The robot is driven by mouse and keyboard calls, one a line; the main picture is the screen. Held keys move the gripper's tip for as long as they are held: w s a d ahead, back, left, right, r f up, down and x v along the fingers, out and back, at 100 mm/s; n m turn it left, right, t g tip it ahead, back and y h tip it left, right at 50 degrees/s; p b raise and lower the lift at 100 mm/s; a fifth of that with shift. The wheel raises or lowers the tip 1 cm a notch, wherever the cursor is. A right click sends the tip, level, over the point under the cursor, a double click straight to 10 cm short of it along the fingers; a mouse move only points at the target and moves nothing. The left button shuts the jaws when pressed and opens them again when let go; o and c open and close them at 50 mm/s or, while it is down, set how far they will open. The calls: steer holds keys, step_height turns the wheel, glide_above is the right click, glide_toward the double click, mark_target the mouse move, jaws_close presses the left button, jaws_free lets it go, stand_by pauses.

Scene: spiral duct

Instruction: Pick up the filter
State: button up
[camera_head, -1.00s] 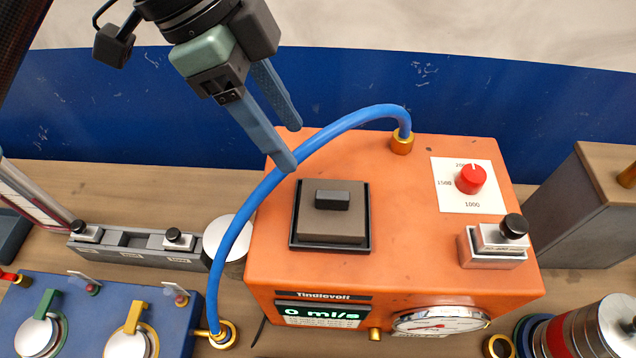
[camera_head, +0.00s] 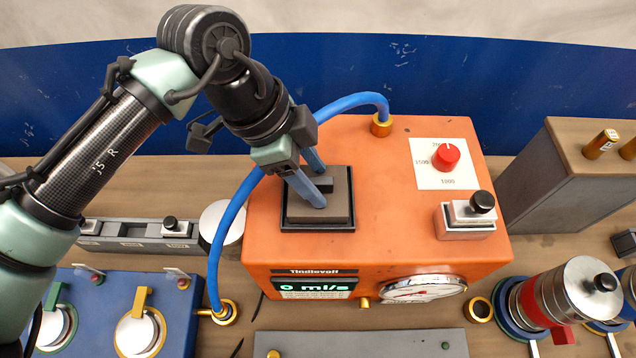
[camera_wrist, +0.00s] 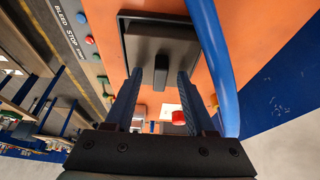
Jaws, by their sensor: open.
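The filter (camera_head: 334,206) is a square grey-brown block with a small dark handle (camera_head: 325,185) on top. It sits in a dark-rimmed square recess on top of the orange box (camera_head: 400,160). My gripper (camera_head: 322,188) is over the filter, with its two blue fingers pointing down at the handle. In the wrist view, the fingers (camera_wrist: 154,88) are apart and the handle (camera_wrist: 161,72) shows between them, with clear space on both sides. The fingers hide part of the filter in the head view. I cannot tell how far the fingertips are above the block.
A blue hose (camera_head: 226,215) arches beside my gripper from the box to a brass fitting. A red knob (camera_head: 446,157) and a black-knobbed block (camera_head: 467,216) stand on the box's right side.

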jaws_close()
stand_by(0.6)
